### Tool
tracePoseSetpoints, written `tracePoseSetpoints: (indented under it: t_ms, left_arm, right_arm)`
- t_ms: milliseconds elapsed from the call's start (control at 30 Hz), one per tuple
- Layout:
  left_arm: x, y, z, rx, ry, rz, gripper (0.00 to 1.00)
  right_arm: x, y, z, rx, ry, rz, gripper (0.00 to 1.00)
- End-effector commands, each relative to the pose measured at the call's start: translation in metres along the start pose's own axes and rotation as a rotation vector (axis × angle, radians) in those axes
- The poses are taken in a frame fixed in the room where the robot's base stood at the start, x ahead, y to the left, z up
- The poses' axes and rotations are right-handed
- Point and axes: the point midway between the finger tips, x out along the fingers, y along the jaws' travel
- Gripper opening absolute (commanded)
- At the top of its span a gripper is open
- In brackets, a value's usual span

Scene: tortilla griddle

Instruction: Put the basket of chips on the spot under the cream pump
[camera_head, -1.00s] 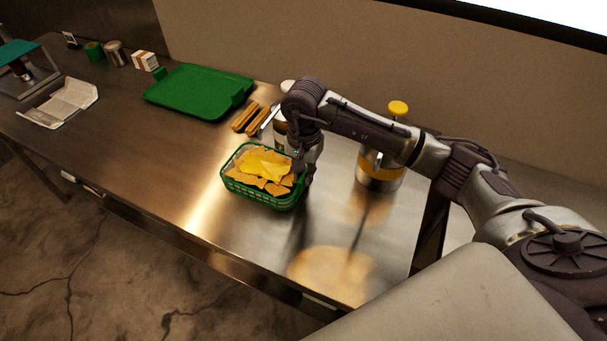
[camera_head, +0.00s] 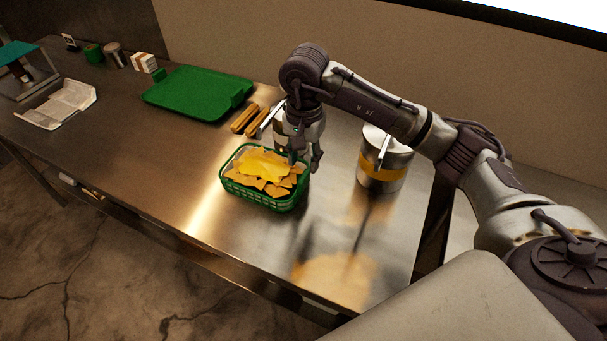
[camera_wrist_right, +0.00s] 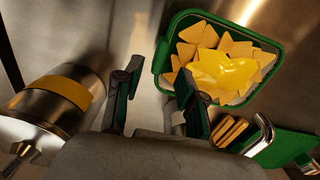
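The green basket of chips (camera_head: 262,203), topped with yellow cheese, stands upright on the steel counter. It also shows in the right wrist view (camera_wrist_right: 163,62). My right gripper (camera_head: 305,163) is open at the basket's right edge. In the right wrist view its fingers (camera_wrist_right: 158,88) are spread, the basket's near corner appearing between them; I cannot tell whether they touch it. A steel pump with a slanted spout (camera_head: 266,121), likely the cream pump, stands behind the basket, mostly hidden by my gripper. The spot under it is unclear. My left gripper is not in view.
A yellow-banded steel pump (camera_head: 383,165) stands to the right, its top hidden by my arm. Food sticks (camera_head: 243,117) and a green tray (camera_head: 198,92) lie behind and left. The counter in front and left of the basket is clear.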

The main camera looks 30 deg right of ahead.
Motion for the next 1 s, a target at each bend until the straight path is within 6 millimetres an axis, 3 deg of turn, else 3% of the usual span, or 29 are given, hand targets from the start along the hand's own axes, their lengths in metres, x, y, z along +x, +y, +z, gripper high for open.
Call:
tracePoseSetpoints:
  t_ms: [200, 400, 1000]
  left_arm:
    - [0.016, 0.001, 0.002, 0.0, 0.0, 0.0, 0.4]
    - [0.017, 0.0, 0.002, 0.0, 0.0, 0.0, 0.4]
    - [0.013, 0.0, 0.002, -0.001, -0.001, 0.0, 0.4]
  right_arm:
    - [-0.042, -0.001, 0.0, 0.0, 0.003, -0.004, 0.4]
    - [-0.063, -0.001, 0.0, 0.0, 0.0, -0.001, 0.4]
    - [-0.069, 0.0, 0.0, 0.001, -0.001, 0.0, 0.4]
